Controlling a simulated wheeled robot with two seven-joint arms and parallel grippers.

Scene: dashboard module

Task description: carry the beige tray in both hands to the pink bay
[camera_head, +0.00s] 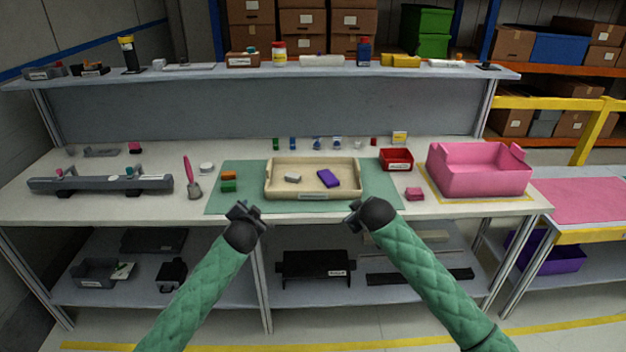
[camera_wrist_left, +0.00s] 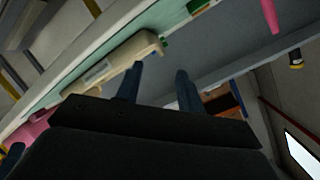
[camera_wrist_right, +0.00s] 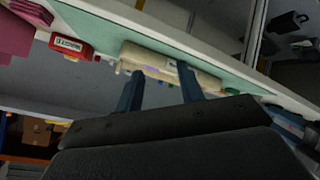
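The beige tray (camera_head: 312,194) sits on a green mat at the middle of the workbench, with a purple block (camera_head: 328,178) and a small whitish block (camera_head: 292,177) inside. My left gripper (camera_head: 243,211) is open and empty in front of the tray's left end. My right gripper (camera_head: 357,211) is open and empty in front of its right end. Both are apart from the tray. The tray also shows beyond the fingers in the left wrist view (camera_wrist_left: 118,60) and the right wrist view (camera_wrist_right: 165,64). A pink surface (camera_head: 580,199) with a yellow edge lies on the lower right-hand table.
A pink bin (camera_head: 480,178) stands on the bench's right, inside a yellow outline. A red bin (camera_head: 396,160) and a pink block (camera_head: 415,194) lie between it and the tray. Orange and green blocks (camera_head: 228,183) are left of the tray. A shelf (camera_head: 270,70) runs along the back.

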